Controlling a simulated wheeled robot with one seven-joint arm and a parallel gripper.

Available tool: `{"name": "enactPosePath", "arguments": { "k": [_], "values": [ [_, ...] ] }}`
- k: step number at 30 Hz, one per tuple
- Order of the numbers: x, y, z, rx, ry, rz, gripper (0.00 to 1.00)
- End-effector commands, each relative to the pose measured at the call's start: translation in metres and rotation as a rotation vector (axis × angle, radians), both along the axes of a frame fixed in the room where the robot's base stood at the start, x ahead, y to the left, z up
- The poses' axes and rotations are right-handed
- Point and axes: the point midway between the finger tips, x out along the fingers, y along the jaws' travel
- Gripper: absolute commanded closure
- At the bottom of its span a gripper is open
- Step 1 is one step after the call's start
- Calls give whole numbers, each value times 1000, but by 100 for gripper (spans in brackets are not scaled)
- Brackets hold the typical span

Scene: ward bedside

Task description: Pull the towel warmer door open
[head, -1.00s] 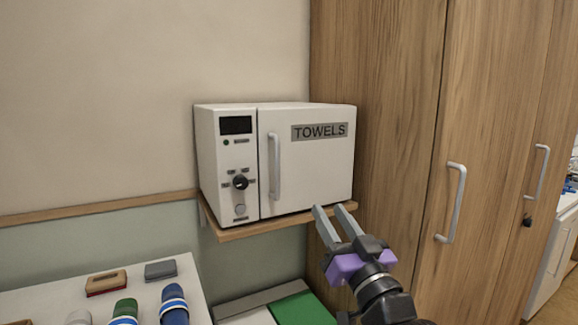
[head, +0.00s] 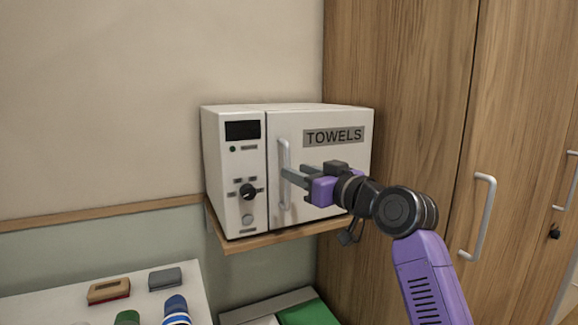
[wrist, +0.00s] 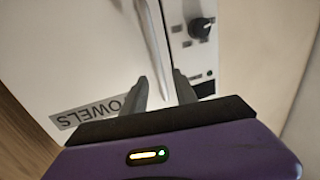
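The white towel warmer stands on a wooden wall shelf, its door (head: 330,165) shut and marked TOWELS. A vertical grey bar handle (head: 284,160) runs along the door's left edge; it also shows in the wrist view (wrist: 152,35). My gripper (head: 290,177) is in front of the door, its fingertips at the handle's lower half. In the wrist view my gripper (wrist: 163,85) has its two fingers apart, with the handle's end between them. I cannot tell whether either finger touches the handle.
A control panel with a black knob (head: 248,191) is left of the door. Wooden cupboards (head: 420,110) with bar handles stand close on the right. Below left, a white surface (head: 85,312) holds brushes and bottle-like items. A green item (head: 310,312) lies below the shelf.

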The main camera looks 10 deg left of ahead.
Motion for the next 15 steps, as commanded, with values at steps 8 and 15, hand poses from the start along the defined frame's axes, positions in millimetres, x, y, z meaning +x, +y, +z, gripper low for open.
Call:
{"name": "enactPosePath", "arguments": {
  "k": [8, 15],
  "values": [
    [25, 26, 1, -1, 1, 0, 66],
    [33, 33, 0, 1, 0, -1, 66]
  ]
}}
